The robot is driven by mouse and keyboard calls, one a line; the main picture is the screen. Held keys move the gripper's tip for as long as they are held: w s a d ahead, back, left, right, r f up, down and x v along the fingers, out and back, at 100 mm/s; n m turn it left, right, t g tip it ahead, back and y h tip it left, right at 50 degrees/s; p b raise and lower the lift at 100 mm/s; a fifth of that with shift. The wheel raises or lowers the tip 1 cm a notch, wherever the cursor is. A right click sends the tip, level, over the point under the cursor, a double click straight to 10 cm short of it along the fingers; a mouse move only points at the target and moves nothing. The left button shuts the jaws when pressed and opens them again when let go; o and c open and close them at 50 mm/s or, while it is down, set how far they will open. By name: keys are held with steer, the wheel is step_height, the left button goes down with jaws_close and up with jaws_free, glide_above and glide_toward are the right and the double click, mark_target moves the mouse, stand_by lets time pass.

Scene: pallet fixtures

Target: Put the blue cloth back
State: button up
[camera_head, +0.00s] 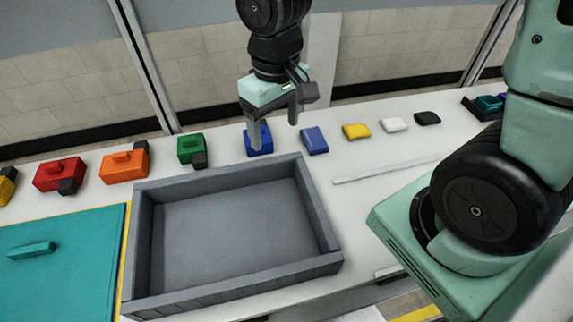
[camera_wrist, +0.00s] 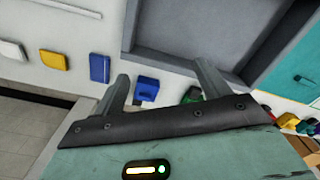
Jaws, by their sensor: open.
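A flat blue cloth (camera_head: 314,140) lies on the white table, just right of a blue block. It also shows in the wrist view (camera_wrist: 99,68), left of the fingers and apart from them. My gripper (camera_head: 272,126) is open and points down near the blue block (camera_head: 265,142); one finger partly hides the block in the head view. In the wrist view the block (camera_wrist: 147,86) appears between the two fingers, with nothing visibly held.
An empty grey tray (camera_head: 321,225) stands in front. Green (camera_head: 190,147), orange (camera_head: 124,167) and red (camera_head: 58,173) blocks line the left. Yellow (camera_head: 356,131), white (camera_head: 394,125) and black (camera_head: 428,118) flat pieces lie to the right. A teal panel (camera_head: 75,270) is at lower left.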

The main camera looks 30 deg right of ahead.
steer(key=s+a+r+n, duration=0.1)
steer(key=s+a+n, duration=0.1)
steer(key=s, duration=0.4)
steer(key=s+a+r+n, duration=0.2)
steer(key=s+a, duration=0.2)
steer(key=s, duration=0.3)
steer(key=shift+s+r+n, duration=0.25)
steer(key=shift+s+n, duration=0.05)
steer(key=shift+n, duration=0.1)
steer(key=shift+a, duration=0.15)
